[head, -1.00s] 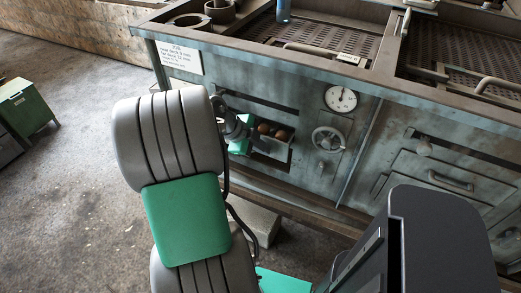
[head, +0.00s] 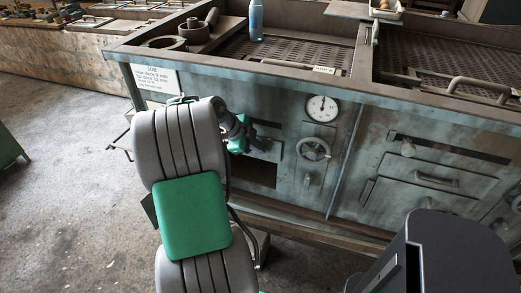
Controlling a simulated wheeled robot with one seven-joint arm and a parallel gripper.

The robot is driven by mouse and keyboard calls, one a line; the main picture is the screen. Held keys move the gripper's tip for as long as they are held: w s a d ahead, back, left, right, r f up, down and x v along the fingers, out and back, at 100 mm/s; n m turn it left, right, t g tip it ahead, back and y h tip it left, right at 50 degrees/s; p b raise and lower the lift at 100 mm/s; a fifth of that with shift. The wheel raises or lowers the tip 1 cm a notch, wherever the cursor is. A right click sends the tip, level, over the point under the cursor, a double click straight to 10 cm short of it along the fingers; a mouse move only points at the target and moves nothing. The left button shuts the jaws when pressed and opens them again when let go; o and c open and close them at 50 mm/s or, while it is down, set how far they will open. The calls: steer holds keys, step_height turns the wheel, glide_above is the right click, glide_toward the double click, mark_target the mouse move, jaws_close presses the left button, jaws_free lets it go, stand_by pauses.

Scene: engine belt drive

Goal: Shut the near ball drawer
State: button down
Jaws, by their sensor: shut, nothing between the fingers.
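My gripper (head: 257,142) is at the front of the blue-grey cabinet, left of the handwheel. It is small in the head view and partly hidden by my grey and green arm; its fingers are shut and hold nothing. Beside and below it is the ball drawer's place, with a dark rectangular opening (head: 255,175) in the cabinet front. No drawer tray stands out there and no balls show. How far in the drawer sits, and whether the gripper touches it, I cannot tell.
A gauge (head: 323,108) and a handwheel (head: 313,149) are right of the gripper. A handled panel (head: 425,193) is farther right. A blue bottle (head: 256,20) stands on the cabinet top. The floor (head: 65,190) at left is clear.

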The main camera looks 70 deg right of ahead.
steer(key=shift+w+d+r, duration=0.15)
steer(key=shift+w+d, duration=0.05)
steer(key=shift+w, duration=0.05)
